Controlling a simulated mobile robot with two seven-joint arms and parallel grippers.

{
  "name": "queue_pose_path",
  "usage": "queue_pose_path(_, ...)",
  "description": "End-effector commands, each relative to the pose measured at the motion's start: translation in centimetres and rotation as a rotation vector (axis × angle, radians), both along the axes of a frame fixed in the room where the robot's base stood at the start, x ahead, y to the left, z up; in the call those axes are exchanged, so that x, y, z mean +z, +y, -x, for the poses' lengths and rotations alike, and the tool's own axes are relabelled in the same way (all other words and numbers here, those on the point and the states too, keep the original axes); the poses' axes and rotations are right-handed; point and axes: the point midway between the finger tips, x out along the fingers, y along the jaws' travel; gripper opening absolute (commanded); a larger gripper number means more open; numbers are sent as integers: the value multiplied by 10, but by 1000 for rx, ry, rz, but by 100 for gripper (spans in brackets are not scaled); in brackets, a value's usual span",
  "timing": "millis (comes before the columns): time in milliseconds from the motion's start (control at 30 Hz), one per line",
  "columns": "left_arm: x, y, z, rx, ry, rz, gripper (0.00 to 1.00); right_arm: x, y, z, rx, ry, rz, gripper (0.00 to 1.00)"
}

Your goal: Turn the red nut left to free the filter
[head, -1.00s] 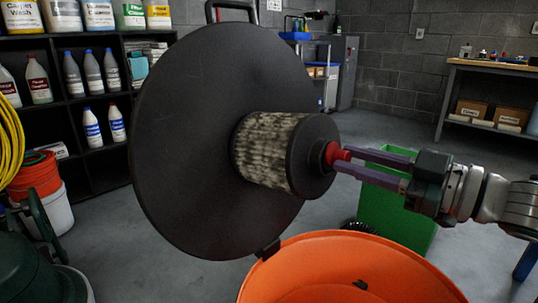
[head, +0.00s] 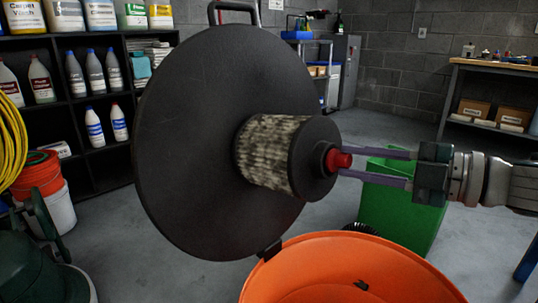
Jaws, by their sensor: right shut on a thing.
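The red nut (head: 338,160) sits at the centre of the black end cap (head: 316,158) of the filter (head: 270,148). The filter is a mottled grey-beige cylinder sticking out from a large round black lid (head: 190,130), which stands tilted up. My right gripper (head: 346,161) comes in from the right and is shut on the red nut, with one purple-grey finger above and one below it. The far ends of the fingers are partly hidden by the nut. My left gripper is not in view.
An orange open drum (head: 335,240) stands below the filter, at the lid's lower edge. A green bin (head: 395,215) stands behind my right fingers. Bottle shelves (head: 100,180) are at the left, and a workbench (head: 495,68) is at the back right.

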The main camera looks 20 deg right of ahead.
Motion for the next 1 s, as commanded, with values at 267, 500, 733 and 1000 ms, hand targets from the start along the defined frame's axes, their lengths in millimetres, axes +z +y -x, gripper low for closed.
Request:
queue_pose_path(267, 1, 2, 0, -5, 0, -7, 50, 0, 0, 0, 10, -23, 56, 0)
queue_pose_path(500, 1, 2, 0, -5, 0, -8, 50, 0, 0, 0, 11, -26, 62, 0)
queue_pose_path(733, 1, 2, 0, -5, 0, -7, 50, 0, 0, 0, 11, -25, 61, 33)
queue_pose_path(1000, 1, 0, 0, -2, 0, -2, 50, 0, 0, 0, 11, -24, 59, 59)
